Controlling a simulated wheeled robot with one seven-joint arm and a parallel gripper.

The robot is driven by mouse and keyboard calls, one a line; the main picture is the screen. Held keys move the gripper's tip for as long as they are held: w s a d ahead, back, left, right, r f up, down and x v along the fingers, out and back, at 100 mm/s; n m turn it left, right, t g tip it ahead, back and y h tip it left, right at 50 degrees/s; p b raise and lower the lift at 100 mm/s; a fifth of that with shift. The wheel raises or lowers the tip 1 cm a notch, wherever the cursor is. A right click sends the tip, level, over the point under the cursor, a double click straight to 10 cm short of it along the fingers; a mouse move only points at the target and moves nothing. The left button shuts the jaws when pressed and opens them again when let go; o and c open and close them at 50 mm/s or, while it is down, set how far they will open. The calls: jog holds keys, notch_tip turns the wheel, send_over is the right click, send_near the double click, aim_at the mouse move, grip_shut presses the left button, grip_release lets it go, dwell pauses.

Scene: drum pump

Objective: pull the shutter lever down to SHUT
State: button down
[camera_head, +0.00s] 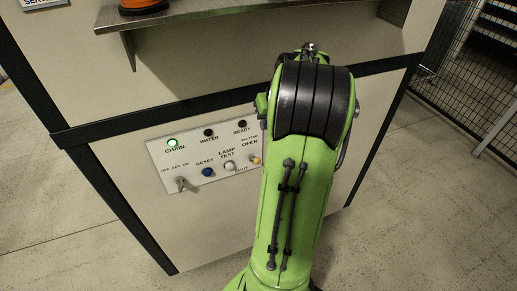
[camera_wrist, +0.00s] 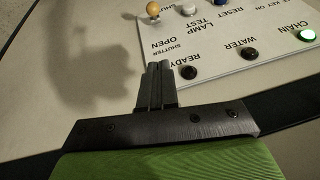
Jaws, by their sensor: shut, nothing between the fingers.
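The shutter lever shows as a yellow-orange knob (camera_head: 256,160) at the panel's right edge in the head view, just under the SHUTTER OPEN label and above the SHUT label. In the wrist view, which looks upside down, the knob (camera_wrist: 153,8) is at the top edge. I cannot tell the lever's exact angle. My gripper (camera_wrist: 160,68) is shut and empty in the wrist view. Its fingertips point towards the panel beside the SHUTTER OPEN label and the READY lamp, apart from the knob. In the head view my arm hides the gripper.
The white control panel (camera_head: 185,155) carries a lit green CHAIN lamp (camera_head: 171,143), dark WATER and READY lamps, a key switch (camera_head: 181,184), a blue RESET button (camera_head: 208,172) and a white LAMP TEST button (camera_head: 229,165). A metal shelf (camera_head: 190,15) juts out above. A mesh fence (camera_head: 470,75) stands right.

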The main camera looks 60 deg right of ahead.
send_over(259, 158)
jog(key=w+d, duration=0.1)
notch_tip(259, 158, down, 9)
jog(key=f, duration=0.3)
jog(key=shift+s+a, duration=0.2)
jog(key=shift+s, duration=0.1)
jog(key=shift+s+a+f, duration=0.15)
jog(key=shift+a+f, duration=0.1)
jog(key=shift+f, duration=0.2)
jog(key=shift+b, duration=0.3)
